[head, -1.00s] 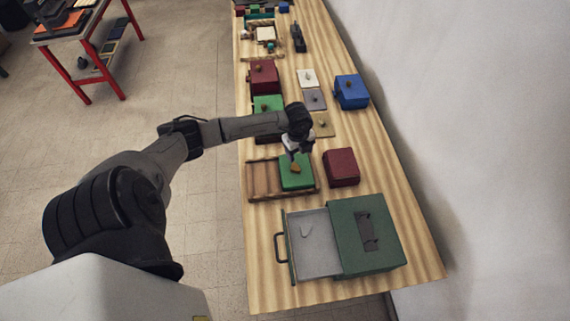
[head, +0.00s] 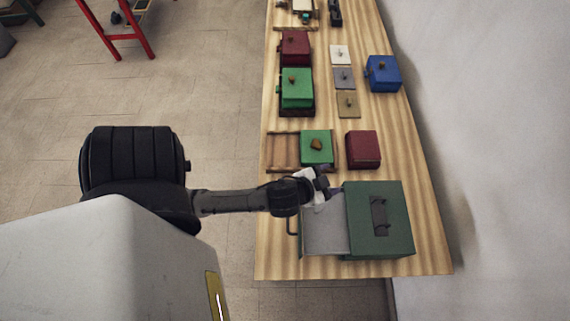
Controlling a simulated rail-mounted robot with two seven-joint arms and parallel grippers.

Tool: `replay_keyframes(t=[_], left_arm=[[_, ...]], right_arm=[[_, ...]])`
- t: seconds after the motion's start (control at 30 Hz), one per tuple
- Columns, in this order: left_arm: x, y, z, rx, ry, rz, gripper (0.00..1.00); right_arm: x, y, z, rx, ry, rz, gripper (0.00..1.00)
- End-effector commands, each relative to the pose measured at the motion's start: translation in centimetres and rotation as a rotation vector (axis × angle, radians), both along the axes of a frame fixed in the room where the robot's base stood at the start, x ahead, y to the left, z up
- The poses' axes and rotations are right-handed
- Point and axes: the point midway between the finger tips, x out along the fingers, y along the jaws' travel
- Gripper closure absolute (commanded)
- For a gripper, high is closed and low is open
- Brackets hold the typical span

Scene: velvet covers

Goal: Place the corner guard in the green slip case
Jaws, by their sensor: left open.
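My left gripper (head: 331,194) is open over the back part of a pulled-out grey drawer (head: 323,236). The drawer belongs to a dark green cabinet (head: 396,238) with a dark handle plate on top. The gripper and wrist hide part of the drawer. I cannot make out a corner guard in the drawer now. A bright green block (head: 318,157) with a brown knob rests on a wooden slatted rack (head: 283,152). Another green block (head: 297,97) with a knob sits on a dark red base farther back. I cannot tell which green thing is the slip case. My right gripper is not in view.
A plain dark red block (head: 363,150) stands right of the rack. White (head: 341,50), grey (head: 344,83) and tan (head: 348,110) knobbed plates lie behind it. A blue box (head: 384,76) stands right, a dark red box (head: 295,46) back left. The wall borders the table's right side.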

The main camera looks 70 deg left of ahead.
Motion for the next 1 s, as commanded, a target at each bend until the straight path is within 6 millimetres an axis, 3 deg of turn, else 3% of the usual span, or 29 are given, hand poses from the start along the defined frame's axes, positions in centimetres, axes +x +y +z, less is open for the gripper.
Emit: replay_keyframes(t=[0.03,0.2,0.4,0.53,0.77,1.0], left_arm=[[-2.1,-0.7,-1.1,-0.046,0.113,0.020,0.36],[-8.5,-3.5,-3.4,-0.158,0.461,-0.012,0.36],[-13.0,-5.9,-3.9,-0.232,0.683,-0.101,0.36],[-14.0,-6.5,-3.9,-0.248,0.733,-0.129,0.36],[-14.2,-6.5,-3.9,-0.249,0.740,-0.133,0.36],[-14.1,-6.5,-3.9,-0.249,0.738,-0.132,0.57]], right_arm=[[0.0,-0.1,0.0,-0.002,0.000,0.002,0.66],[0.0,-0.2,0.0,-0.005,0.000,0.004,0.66],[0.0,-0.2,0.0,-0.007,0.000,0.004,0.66],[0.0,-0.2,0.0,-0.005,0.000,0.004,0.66],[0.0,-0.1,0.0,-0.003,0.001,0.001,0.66],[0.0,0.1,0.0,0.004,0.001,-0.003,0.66]])
